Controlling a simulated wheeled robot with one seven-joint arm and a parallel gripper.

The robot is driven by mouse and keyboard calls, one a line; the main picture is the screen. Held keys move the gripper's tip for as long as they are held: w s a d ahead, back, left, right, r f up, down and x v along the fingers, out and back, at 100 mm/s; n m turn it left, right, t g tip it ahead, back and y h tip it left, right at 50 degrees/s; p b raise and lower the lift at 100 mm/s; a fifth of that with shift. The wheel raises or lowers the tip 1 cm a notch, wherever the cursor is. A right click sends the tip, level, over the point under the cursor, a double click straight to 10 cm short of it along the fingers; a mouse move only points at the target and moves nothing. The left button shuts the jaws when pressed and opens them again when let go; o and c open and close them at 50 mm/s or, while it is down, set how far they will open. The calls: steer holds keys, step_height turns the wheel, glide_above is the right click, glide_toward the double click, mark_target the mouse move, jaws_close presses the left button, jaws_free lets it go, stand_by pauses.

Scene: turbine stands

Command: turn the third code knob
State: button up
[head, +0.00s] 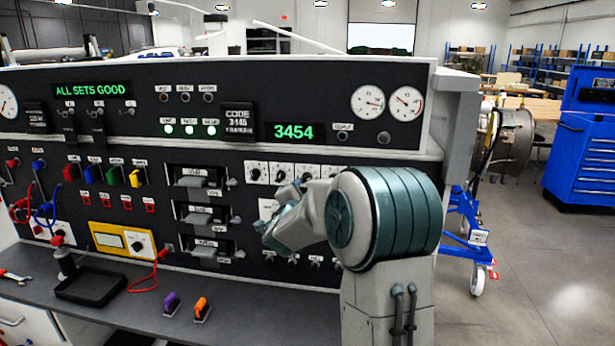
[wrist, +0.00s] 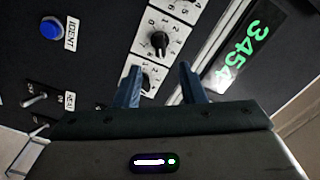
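The code knobs (head: 281,172) are black dials on white numbered plates, in a row below the green display (head: 294,131), which reads 3454. My gripper (wrist: 159,68) is in front of this row, its two blue fingers apart with nothing held. In the wrist view one whole knob (wrist: 160,40) shows just beyond the fingertips. Another knob (wrist: 146,80) is partly hidden at the left finger, and a third is cut by the top edge. I cannot tell whether a finger touches a knob. In the head view my arm and gripper (head: 280,208) cover part of the panel below and around the row.
A code placard (head: 239,121) is left of the display. A blue IDENT button (wrist: 52,30) and a toggle switch (wrist: 36,100) lie near the gripper. Switch modules (head: 205,215) are left of it. The bench shelf (head: 230,300) below carries a black tray and small coloured items.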

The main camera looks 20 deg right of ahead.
mark_target(307, 180)
steer(key=p+x, duration=0.2)
steer(key=x, duration=0.6)
steer(key=shift+d+p, duration=0.1)
steer(key=shift+p, duration=0.25)
jaws_close()
